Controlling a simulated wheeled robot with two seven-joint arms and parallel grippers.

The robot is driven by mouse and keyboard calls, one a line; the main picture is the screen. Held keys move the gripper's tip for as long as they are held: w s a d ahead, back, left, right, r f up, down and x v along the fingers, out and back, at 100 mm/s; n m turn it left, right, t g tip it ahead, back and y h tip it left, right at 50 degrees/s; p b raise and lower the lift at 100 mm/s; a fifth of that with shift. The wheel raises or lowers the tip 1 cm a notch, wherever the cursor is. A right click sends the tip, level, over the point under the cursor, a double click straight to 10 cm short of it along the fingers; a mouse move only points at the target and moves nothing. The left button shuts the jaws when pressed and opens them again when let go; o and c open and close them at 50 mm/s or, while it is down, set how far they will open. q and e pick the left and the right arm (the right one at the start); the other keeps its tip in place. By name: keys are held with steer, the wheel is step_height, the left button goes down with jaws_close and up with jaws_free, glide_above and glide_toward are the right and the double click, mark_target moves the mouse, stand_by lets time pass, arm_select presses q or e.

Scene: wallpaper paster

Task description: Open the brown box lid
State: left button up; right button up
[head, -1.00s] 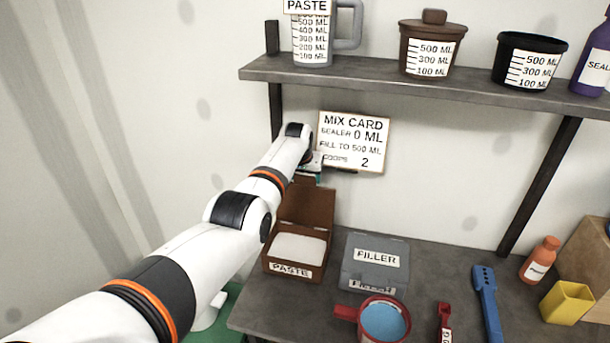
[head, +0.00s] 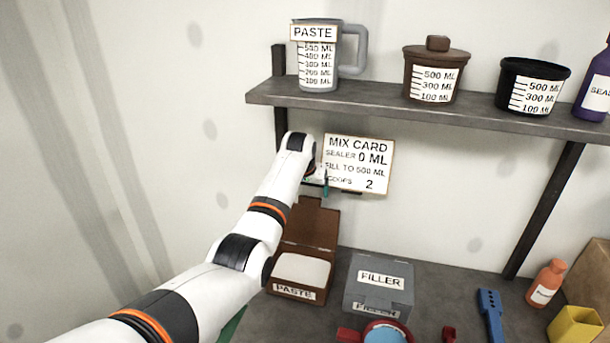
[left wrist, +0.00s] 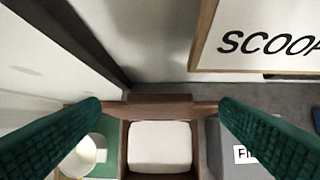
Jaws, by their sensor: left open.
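The brown box (head: 297,293) with the PASTE label stands on the bench. Its lid (head: 312,225) is up, tilted back behind the box, and a white block of paste (head: 301,270) shows inside. In the left wrist view the lid's edge (left wrist: 160,99) and the white paste (left wrist: 160,143) lie below, between my fingers. My left gripper (head: 322,180) is above the lid, in front of the mix card, partly hidden by its own wrist. In the left wrist view its two green fingers (left wrist: 160,105) are wide apart with nothing between them. My right gripper is not in view.
A grey FILLER box (head: 379,285) stands right of the brown box. A red mug (head: 374,333) with blue contents is in front. The mix card (head: 357,165) is on the wall behind my gripper. A shelf (head: 420,107) with containers hangs above.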

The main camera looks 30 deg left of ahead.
arm_select(q)
steer(key=b+v, duration=0.1)
steer(key=v, duration=0.5)
steer(key=shift+s+r, duration=0.25)
steer(key=shift+r, duration=0.1)
